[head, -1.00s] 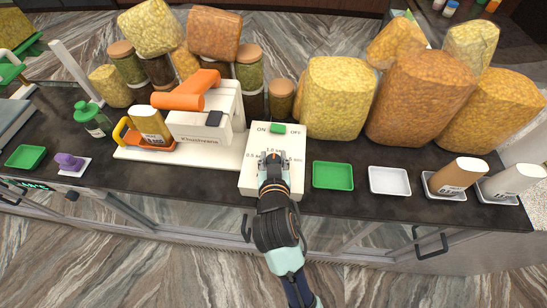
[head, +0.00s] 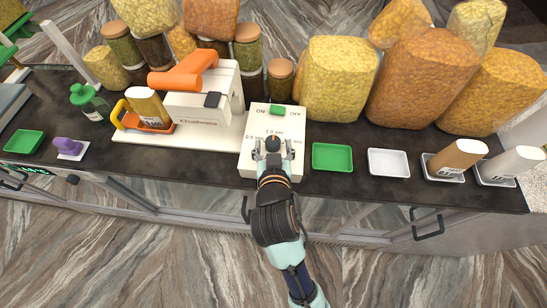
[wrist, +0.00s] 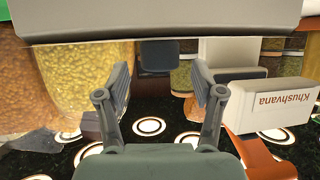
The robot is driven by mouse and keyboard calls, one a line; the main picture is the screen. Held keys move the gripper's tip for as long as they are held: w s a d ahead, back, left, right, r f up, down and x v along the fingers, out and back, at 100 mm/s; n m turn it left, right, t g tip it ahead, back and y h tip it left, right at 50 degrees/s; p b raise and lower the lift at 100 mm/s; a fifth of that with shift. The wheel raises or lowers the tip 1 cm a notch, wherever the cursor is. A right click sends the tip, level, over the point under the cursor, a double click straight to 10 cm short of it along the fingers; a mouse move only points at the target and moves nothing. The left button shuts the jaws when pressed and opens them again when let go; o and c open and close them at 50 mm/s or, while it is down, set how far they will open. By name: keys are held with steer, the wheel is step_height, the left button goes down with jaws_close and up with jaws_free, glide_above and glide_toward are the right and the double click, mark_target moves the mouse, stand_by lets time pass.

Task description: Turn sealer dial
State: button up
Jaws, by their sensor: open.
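The sealer's white control box (head: 248,158) stands mid-counter. It has a green ON/OFF switch (head: 274,111) at its far end and a dial (head: 272,143) with printed seconds marks around it. The dial is dark with a reddish mark and is partly crowded by the fingers; its exact setting is unclear. My gripper (head: 273,148) is at the dial, open, one finger on each side. Contact with the dial cannot be told. In the wrist view my gripper (wrist: 160,92) shows its fingers apart, with a dark block (wrist: 157,56) seen between them. The white sealer body (head: 203,108) has an orange arm (head: 184,79).
A green tray (head: 332,158), white tray (head: 389,163) and labelled pouches (head: 459,160) lie to the right. Large snack bags (head: 338,80) and jars (head: 248,68) stand behind. A green bottle (head: 88,102) and a purple item (head: 67,146) are at left.

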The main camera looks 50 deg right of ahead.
steer(key=v, duration=0.9)
steer(key=w+a+r+n+t+y+p, duration=0.1)
steer(key=w+a+r+n+y+p, duration=0.1)
steer(key=a, duration=0.8)
steer(key=w+a+r+n+t+y+p, duration=0.2)
steer(key=a+r+n+y, duration=0.3)
steer(key=a, duration=0.5)
steer(key=w+n+y+p, duration=0.1)
steer(key=n+y, duration=0.1)
steer(key=shift+w+r+y, duration=0.2)
steer(key=shift+r+y, duration=0.05)
steer(key=shift+y, duration=0.15)
steer(key=shift+a, duration=0.1)
steer(key=shift+c, duration=0.4)
